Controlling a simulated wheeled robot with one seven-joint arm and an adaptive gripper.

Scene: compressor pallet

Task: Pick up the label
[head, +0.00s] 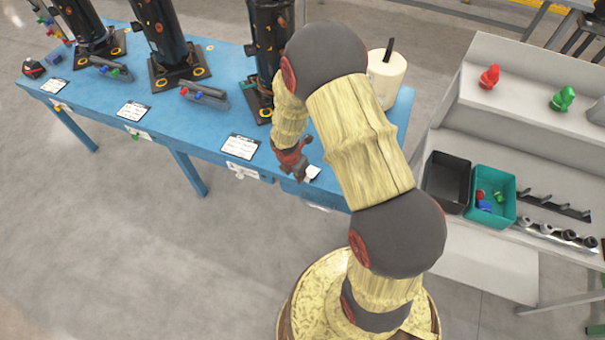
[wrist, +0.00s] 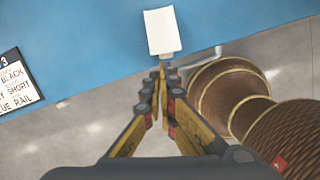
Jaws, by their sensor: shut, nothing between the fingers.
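A small white label (wrist: 160,32), blank on the side I see, lies at the front edge of the blue table, just beyond my fingertips in the wrist view. It also shows in the head view (head: 313,172), beside my gripper (head: 301,179). In the wrist view my gripper (wrist: 163,68) has its fingers together with nothing between them. The fingertips are close to the label's near end; I cannot tell whether they touch it.
The blue table (head: 205,130) carries black cylinders, printed cards (head: 239,146) and a white canister (head: 386,77). At right, a grey bench holds a black bin (head: 447,180) and a teal bin (head: 512,204). The floor at left front is clear.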

